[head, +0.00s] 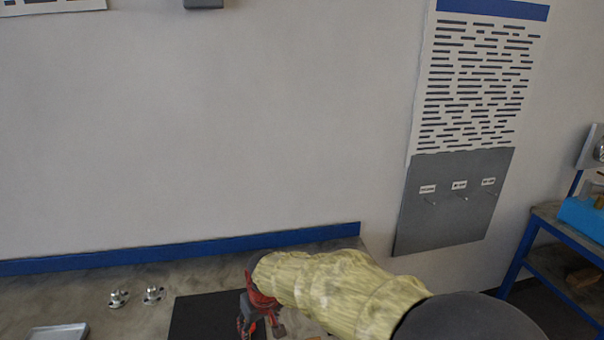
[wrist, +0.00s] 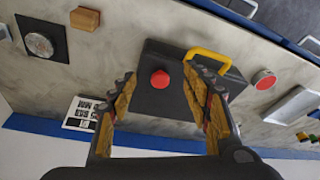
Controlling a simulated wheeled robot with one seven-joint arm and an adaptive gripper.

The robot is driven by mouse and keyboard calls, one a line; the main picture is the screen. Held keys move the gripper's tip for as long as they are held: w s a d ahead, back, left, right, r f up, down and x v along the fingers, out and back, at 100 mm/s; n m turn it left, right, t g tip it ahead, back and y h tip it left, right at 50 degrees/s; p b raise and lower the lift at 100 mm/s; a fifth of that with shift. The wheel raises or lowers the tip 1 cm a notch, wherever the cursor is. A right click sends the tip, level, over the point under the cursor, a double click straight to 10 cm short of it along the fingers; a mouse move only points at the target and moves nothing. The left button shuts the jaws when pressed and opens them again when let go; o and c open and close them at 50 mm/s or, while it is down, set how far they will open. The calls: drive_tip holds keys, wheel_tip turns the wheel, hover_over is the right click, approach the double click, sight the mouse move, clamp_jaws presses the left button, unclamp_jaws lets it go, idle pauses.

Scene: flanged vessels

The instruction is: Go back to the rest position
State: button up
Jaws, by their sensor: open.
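My gripper (wrist: 158,78) is open in the wrist view, with its two dark fingers with worn yellow pads spread apart. Nothing is held between them. Beyond the fingertips, a dark grey box with a red round knob (wrist: 160,79) and a yellow handle (wrist: 208,58) lies on the bench. I cannot tell the exact gap to it. In the head view my gripper (head: 258,326) is red and low at the bottom edge, partly hidden by my yellow-sleeved arm. Two small metal flanged vessels (head: 118,298) (head: 153,295) stand on the bench to its left.
The bench has a blue back edge (head: 180,253). A black flat panel (head: 200,316) lies beside my gripper, and a metal tray (head: 60,332) is at left. In the wrist view are a wooden block (wrist: 85,18), a gauge (wrist: 39,44) and a red button (wrist: 263,79). A hook board (head: 455,200) hangs at right.

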drive_tip(key=s+d+r+m+t+b, duration=0.1)
drive_tip(key=s+d+r+m, duration=0.1)
drive_tip(key=s+d+r, duration=0.2)
drive_tip(key=s+d+r+m+t+h+b, duration=0.1)
drive_tip(key=s+d+r, duration=0.3)
drive_tip(key=s+d, duration=0.7)
drive_tip(key=s+d+r+m+h+b, duration=0.1)
drive_tip(key=s+d+r+m, duration=0.3)
drive_tip(key=d, duration=1.2)
drive_tip(key=s, duration=0.4)
drive_tip(key=shift+d+r+t+b, duration=0.3)
drive_tip(key=shift+d+r+t, duration=0.05)
drive_tip(key=shift+t, duration=0.05)
drive_tip(key=shift+a, duration=0.15)
